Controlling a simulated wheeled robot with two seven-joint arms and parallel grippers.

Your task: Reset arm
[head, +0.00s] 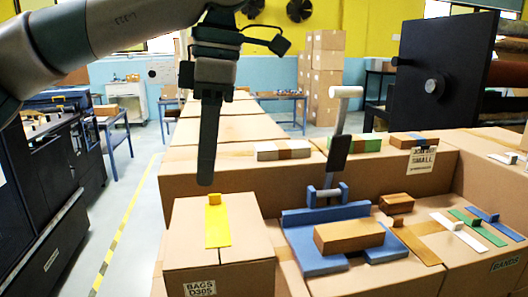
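My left arm (90,35) comes in from the upper left. Its gripper (207,178) hangs downward above the left box (220,265), which is labelled "BAGS D305". The fingers appear as one dark bar seen from the side, so their gap is hidden. The fingertips are just above and left of a yellow strip with a small raised block (217,222) on that box, and I see nothing held. My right gripper is not in view.
A blue fixture (312,245) with an upright lever (340,130) stands right of the gripper and bears a brown block (348,236). A large black panel (440,75) rises at the right. Blue, green and white strips (470,225) lie on the right boxes. An aisle is at left.

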